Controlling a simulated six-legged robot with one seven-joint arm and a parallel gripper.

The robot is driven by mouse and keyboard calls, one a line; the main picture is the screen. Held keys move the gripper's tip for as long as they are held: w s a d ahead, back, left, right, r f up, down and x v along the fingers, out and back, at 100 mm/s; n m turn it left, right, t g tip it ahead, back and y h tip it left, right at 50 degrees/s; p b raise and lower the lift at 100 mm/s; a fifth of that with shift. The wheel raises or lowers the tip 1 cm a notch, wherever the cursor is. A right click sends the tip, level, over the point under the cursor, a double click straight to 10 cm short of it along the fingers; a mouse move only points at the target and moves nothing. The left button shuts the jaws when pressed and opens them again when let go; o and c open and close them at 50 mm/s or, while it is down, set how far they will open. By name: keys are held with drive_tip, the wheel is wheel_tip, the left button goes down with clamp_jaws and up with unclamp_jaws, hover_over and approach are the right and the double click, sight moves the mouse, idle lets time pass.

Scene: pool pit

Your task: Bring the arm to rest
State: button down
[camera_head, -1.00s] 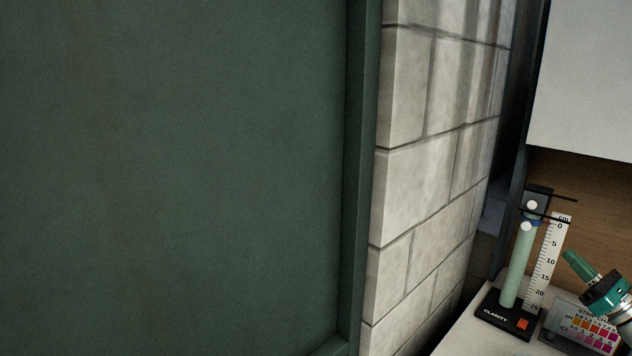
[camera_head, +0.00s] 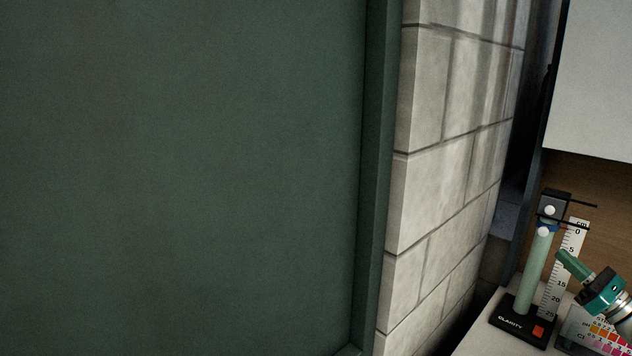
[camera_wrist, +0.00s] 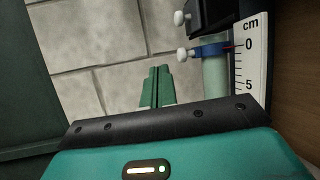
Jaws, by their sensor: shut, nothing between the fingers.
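My gripper (camera_head: 566,258) is at the lower right of the head view, in front of the clarity tube stand. Its green fingers are together and hold nothing. In the wrist view the shut fingers (camera_wrist: 157,86) point up the picture toward the block wall. The clarity tube (camera_head: 538,262) is a pale green upright cylinder on a black base, with a dark clamp on top. Its centimetre scale (camera_head: 553,293) stands at its right, partly hidden behind the gripper. In the wrist view the tube (camera_wrist: 215,75) is right of the fingers and apart from them in the picture.
A large dark green panel (camera_head: 190,180) fills the left of the head view. A pale block wall (camera_head: 440,150) stands beside it. The light bench (camera_head: 478,340) carries the tube stand and a coloured test chart (camera_head: 603,335). A pale cabinet (camera_head: 595,85) hangs above.

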drive_tip(key=w+a+n+g+y, duration=0.1)
drive_tip(key=w+a+n+g, duration=0.2)
drive_tip(key=a, duration=0.5)
drive_tip(key=w+a+n+g+y, duration=0.1)
drive_tip(key=a+n+g, duration=0.25)
drive_tip(key=a, duration=0.55)
drive_tip(key=s+a+f+n+g, duration=0.1)
drive_tip(key=a+n+g, duration=0.1)
drive_tip(key=a, duration=0.3)
drive_tip(key=s+a+f+n+g+h, duration=0.1)
drive_tip(key=s+a+n+g, duration=0.1)
drive_tip(key=a, duration=0.4)
drive_tip(key=s+a+f+n+g+h, duration=0.1)
drive_tip(key=s+a+n+g, duration=0.1)
drive_tip(key=a, duration=0.4)
drive_tip(key=shift+a+n+g, duration=0.25)
drive_tip(key=shift+n+g, duration=0.3)
drive_tip(key=shift+g, duration=0.3)
drive_tip(key=s+a+f+n+h, duration=0.1)
drive_tip(key=s+a+n+h, duration=0.3)
drive_tip(key=s+n, duration=0.4)
drive_tip(key=s+a+f+n+h, duration=0.1)
drive_tip(key=s+a+n+h, duration=0.3)
drive_tip(key=s, duration=0.8)
drive_tip(key=n+h, duration=0.2)
drive_tip(key=n, duration=0.2)
drive_tip(key=shift+s+f+n, duration=0.25)
drive_tip(key=shift+s+n, duration=0.05)
drive_tip(key=shift+s, duration=0.1)
